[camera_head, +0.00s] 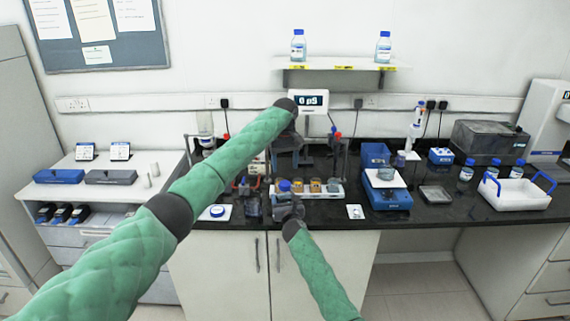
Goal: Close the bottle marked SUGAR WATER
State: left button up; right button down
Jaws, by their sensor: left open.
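My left arm crosses the picture to the back middle, and my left gripper (291,158) hangs there, dark and open, above the back of the black bench. My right arm comes up from below, and my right gripper (287,211) is at the bench's front edge, its jaws unclear. A blue-capped bottle (284,187) stands just behind it; I cannot tell whether they touch. A blue screw cap (218,211) lies on a white pad at the front left. A small clear bottle (252,206) stands between pad and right gripper. No label reading SUGAR WATER is legible.
A tray of small jars (335,193) and a blue scale (388,196) stand right of my grippers. Several blue-capped bottles (467,171) and a white basket (514,198) are further right. Two bottles (298,48) are on the shelf. A display (309,102) rises behind my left arm.

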aim_at(285, 183)
pick_arm(q)
jog(key=n, duration=1.4)
jog(key=shift+f, duration=4)
